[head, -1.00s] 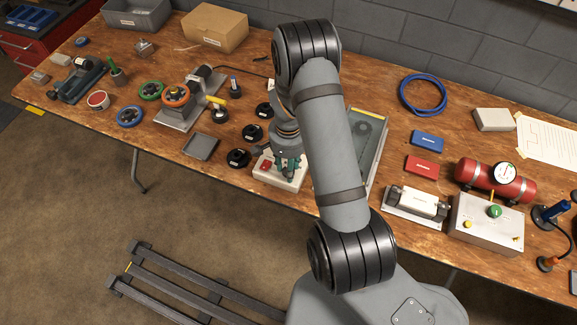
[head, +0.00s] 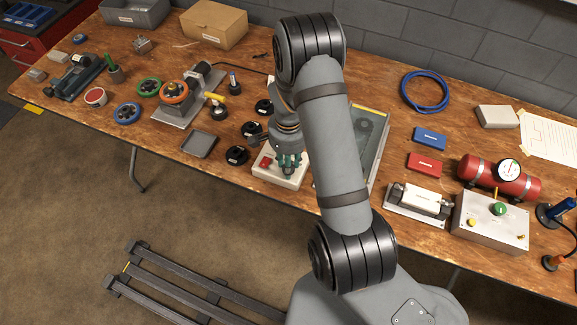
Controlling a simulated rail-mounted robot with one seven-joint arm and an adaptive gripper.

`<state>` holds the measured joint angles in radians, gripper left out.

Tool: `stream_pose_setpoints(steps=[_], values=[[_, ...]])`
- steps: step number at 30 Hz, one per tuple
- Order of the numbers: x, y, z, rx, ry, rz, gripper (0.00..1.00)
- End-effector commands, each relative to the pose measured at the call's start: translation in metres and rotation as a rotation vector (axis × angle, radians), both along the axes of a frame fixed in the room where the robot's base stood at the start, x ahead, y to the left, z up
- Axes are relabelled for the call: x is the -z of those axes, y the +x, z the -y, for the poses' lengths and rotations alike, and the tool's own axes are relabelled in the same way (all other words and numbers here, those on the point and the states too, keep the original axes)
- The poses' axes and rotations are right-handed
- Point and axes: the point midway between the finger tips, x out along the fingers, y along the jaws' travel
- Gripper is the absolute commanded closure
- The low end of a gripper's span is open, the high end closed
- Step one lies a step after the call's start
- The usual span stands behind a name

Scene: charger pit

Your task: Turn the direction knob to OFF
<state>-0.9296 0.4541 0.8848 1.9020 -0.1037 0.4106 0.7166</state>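A small white control box (head: 267,176) stands near the front edge of the table, with a red button (head: 266,161) on its left part. My gripper (head: 289,163) points down over the right part of this box. Its greenish fingers are at or just above the box top. No direction knob can be made out; the fingers and my arm cover that part of the box. The fingers are too small and too covered to tell whether they are open or shut, or touching anything.
Several black round pieces (head: 237,155) lie left of the box, near a dark tray (head: 198,145). A grey-framed panel (head: 371,140) lies just right, partly behind my arm. Farther right are a red case (head: 426,165) and a metal box with a green knob (head: 499,209).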

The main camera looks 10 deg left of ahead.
Motion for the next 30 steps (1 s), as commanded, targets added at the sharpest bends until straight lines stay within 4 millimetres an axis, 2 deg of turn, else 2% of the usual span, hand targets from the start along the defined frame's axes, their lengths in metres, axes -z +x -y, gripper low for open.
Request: stream_pose_setpoints(steps=[1, 15, 21, 30], values=[[0.0053, 0.0006, -0.0007, 0.037, 0.001, 0.003, 0.97], [0.0042, 0.0011, -0.0006, 0.418, 0.002, 0.003, 0.97], [0.0028, 0.0006, -0.0002, 0.527, 0.0, 0.001, 0.97], [0.0006, 0.0003, -0.0001, 0.602, 0.001, 0.0, 0.97]])
